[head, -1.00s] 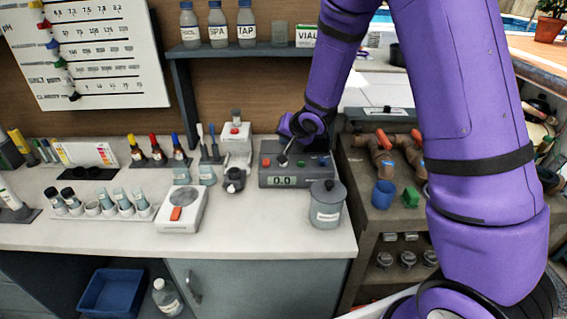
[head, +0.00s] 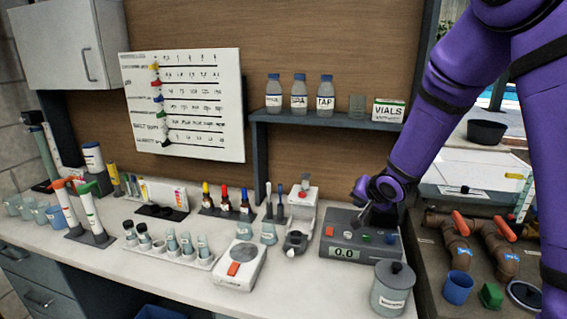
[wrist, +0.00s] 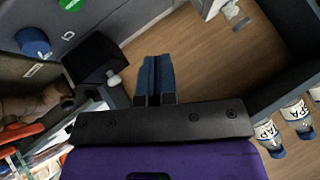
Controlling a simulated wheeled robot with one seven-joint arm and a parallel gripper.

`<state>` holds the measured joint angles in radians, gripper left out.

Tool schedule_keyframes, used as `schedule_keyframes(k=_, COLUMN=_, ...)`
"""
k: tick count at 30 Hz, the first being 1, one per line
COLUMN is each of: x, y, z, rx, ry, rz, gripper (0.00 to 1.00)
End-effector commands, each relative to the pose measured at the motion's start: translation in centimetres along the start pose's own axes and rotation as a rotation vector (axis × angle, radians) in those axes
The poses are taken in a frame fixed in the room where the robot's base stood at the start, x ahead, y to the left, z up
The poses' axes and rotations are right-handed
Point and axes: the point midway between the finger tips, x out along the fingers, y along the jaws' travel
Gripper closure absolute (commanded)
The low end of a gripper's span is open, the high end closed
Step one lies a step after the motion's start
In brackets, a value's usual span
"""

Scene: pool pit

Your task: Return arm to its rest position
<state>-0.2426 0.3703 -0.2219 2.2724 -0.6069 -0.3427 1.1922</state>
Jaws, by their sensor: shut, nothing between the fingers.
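My purple arm comes in from the upper right of the head view. My gripper (head: 364,207) is above the grey meter box (head: 346,243), which has a display reading 0.0 and coloured buttons. In the wrist view my gripper (wrist: 154,75) has its two dark blue fingers together, with nothing between them. The meter's blue knob (wrist: 33,42) and green button (wrist: 70,4) show at the wrist view's upper left. I cannot tell from the head view how far the fingertips are from the box.
A shelf (head: 330,122) holding bottles and a vials box (head: 388,110) is behind my gripper. A lidded grey pot (head: 391,291) stands in front of the meter. A white scale (head: 238,264) and dropper bottles (head: 225,200) are left of it. Pipes with red handles (head: 462,224) are at right.

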Motion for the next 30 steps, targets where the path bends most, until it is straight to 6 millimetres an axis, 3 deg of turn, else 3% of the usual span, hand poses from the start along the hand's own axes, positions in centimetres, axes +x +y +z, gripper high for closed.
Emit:
schedule_keyframes(k=6, x=-7.6, y=0.2, z=-2.6, rx=-0.068, ry=0.043, rz=0.094, gripper=1.0)
schedule_keyframes(k=14, x=-16.5, y=1.1, z=-3.2, rx=-0.15, ry=0.031, rz=0.194, gripper=1.0)
schedule_keyframes(k=23, x=-26.3, y=2.3, z=-0.7, rx=-0.251, ry=-0.043, rz=0.264, gripper=1.0)
schedule_keyframes(k=30, x=-33.5, y=3.2, z=3.3, rx=-0.344, ry=-0.131, rz=0.277, gripper=1.0)
